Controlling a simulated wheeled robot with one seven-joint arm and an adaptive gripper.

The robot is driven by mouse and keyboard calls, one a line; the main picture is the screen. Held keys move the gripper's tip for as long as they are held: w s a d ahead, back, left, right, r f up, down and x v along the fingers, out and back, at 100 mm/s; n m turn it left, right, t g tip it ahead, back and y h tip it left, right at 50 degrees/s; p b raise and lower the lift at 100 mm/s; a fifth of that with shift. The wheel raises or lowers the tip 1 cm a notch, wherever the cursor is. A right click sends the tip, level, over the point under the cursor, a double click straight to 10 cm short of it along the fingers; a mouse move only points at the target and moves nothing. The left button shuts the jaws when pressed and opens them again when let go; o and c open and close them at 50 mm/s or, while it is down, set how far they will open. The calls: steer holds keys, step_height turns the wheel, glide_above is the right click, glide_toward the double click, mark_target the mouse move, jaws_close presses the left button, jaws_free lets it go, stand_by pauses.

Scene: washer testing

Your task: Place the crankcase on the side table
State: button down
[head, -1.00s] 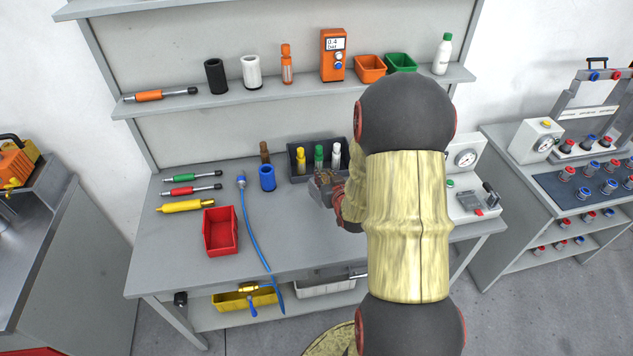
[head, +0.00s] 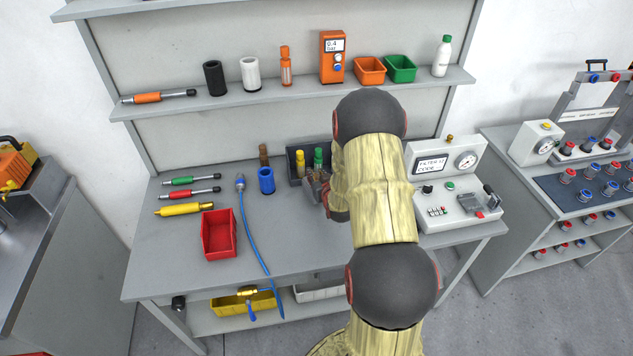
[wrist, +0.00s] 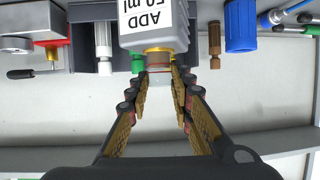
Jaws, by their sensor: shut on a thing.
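A grey block with a white label reading "ADD 50 ml" (wrist: 150,25) is in the wrist view; I take it to be the crankcase. My gripper (wrist: 160,75) is shut on its brown and gold neck. In the head view the block (head: 313,190) shows partly, in front of the dark bottle rack on the workbench, with my gripper (head: 322,192) beside it. My arm hides part of this area. I cannot tell whether the block touches the bench. A steel-topped table (head: 45,235) stands at the far left; I cannot tell whether it is the side table.
A dark rack (head: 294,165) holds yellow and green bottles. A blue cup (head: 266,181), red bin (head: 219,238) and hand tools lie left on the bench. A test panel (head: 455,190) stands right. A stand with knobs (head: 555,190) is farther right. The bench front is mostly clear.

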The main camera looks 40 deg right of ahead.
steer(key=shift+w+d+f, duration=0.1)
steer(key=shift+f, duration=1.3)
steer(key=shift+f+b, duration=0.1)
steer(key=shift+b, duration=0.2)
steer(key=c, duration=2)
jaws_free()
steer(key=shift+f, duration=0.2)
steer(key=shift+c, duration=0.2)
steer(key=o, duration=0.4)
steer(key=shift+o, duration=0.3)
steer(key=shift+r, duration=0.15)
